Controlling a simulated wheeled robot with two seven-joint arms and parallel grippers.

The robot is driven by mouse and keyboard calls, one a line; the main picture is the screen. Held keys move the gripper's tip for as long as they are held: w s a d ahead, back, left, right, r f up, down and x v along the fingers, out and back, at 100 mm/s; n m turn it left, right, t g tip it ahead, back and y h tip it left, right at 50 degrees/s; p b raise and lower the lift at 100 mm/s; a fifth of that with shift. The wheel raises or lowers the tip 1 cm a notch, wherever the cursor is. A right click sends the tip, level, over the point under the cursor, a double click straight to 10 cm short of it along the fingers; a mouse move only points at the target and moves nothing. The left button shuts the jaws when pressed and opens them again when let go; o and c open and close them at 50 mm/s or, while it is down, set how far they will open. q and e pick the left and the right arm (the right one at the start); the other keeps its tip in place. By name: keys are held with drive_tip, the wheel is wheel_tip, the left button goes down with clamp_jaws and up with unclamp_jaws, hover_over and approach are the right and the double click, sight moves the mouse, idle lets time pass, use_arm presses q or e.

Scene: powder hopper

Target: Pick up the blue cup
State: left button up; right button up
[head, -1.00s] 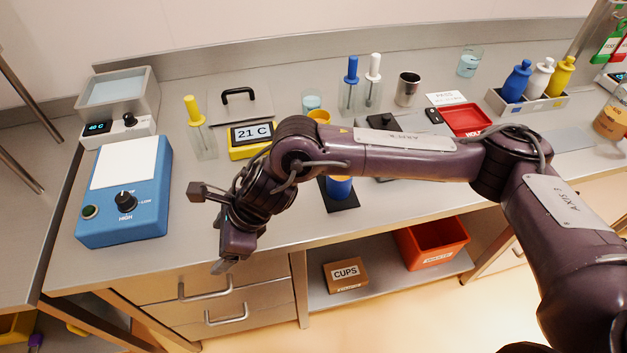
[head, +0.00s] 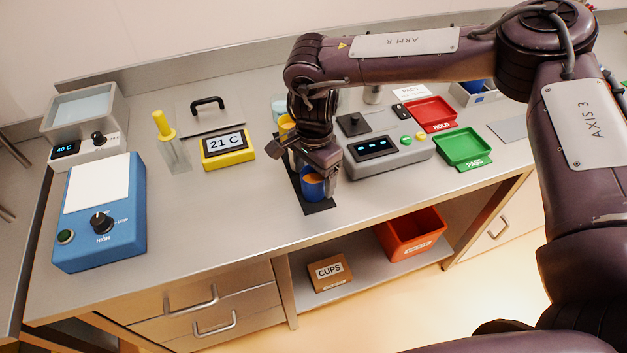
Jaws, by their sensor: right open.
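The blue cup (head: 312,190) stands upright near the front end of a black mat (head: 321,207), with something orange-brown inside it. My right gripper (head: 314,178) points down at the cup from above. Its fingers are apart and reach down about the cup's rim; I cannot tell whether they touch it. The gripper hides part of the cup's upper side. My left gripper is not in view.
A yellow cup (head: 286,123) stands behind, partly hidden by my arm. A grey device (head: 388,152) is close on the right, with a red tray (head: 431,113) and a green tray (head: 463,149).

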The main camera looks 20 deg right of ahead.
drive_tip(key=shift+f, duration=1.4)
drive_tip(key=c, duration=1.1)
drive_tip(key=shift+r, duration=0.15)
